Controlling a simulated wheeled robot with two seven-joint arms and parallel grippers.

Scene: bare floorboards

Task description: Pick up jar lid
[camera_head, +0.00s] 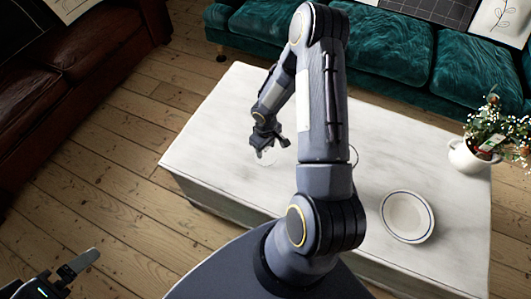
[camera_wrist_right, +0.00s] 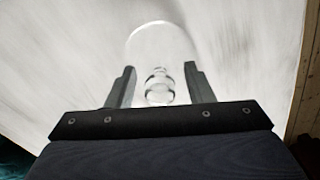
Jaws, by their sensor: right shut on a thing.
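The jar lid (camera_wrist_right: 160,38) is clear glass with a round knob, seen in the right wrist view. My right gripper (camera_wrist_right: 160,78) is shut on it, with the knob between the two fingers. In the head view my right gripper (camera_head: 267,142) points down over the left part of the white table, and the lid (camera_head: 266,157) shows faintly below it. I cannot tell whether the lid touches the tabletop. My left gripper (camera_head: 78,266) is at the lower left over the floor, partly cut off; its opening is unclear.
The white table (camera_head: 225,120) carries a white plate (camera_head: 408,216) with a blue ring and a white flower pot (camera_head: 469,157) at the right. A clear curved rim (camera_head: 355,156) is mostly hidden behind my right arm. A green sofa (camera_head: 385,45) stands behind, a brown sofa (camera_head: 75,60) left.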

